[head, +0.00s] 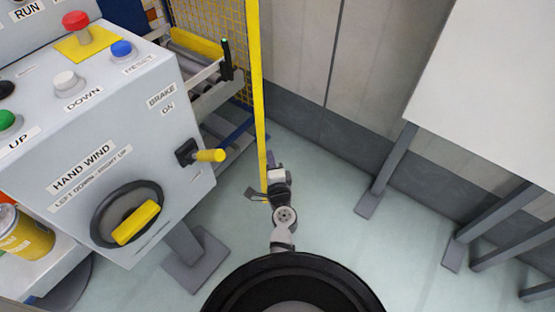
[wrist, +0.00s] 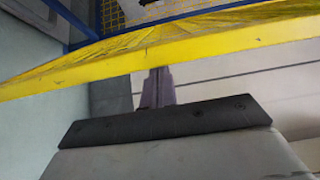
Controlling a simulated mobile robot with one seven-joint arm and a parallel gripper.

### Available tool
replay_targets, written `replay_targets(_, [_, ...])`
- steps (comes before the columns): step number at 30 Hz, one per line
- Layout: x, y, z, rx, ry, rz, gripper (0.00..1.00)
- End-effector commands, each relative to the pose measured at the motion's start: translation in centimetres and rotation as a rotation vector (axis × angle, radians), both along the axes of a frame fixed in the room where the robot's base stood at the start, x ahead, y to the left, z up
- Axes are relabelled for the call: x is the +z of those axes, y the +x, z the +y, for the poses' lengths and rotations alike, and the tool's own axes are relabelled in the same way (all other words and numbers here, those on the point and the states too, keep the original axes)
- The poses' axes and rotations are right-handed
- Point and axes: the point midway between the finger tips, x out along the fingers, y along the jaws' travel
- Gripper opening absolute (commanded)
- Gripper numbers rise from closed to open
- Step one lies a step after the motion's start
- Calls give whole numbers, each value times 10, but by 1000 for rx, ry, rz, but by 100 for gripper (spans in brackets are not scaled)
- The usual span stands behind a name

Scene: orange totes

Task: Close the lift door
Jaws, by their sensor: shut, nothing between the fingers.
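The yellow lift door (head: 258,90) shows nearly edge-on in the head view, as a tall narrow yellow strip running down from the top edge. My gripper (head: 258,193) is at the strip's lower end, low over the floor. In the wrist view, the door's yellow edge (wrist: 220,33) crosses the picture at a slant, and my gripper's fingertips (wrist: 158,72) are together just below it. Nothing shows between the fingers. I cannot tell whether the fingers touch the door.
A grey control box (head: 100,140) with buttons, a yellow-handled brake lever (head: 209,156) and a hand-wind wheel stands at the left. Yellow mesh (head: 215,25) is behind. A pale table (head: 490,95) with dark legs is at the right. Floor between is open.

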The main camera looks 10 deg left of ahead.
Motion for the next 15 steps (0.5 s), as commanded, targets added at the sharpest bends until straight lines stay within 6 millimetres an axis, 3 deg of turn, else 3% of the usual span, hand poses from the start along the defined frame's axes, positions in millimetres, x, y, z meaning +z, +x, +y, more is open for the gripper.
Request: replay_targets(15, [1,-16,81,3,2,2,0])
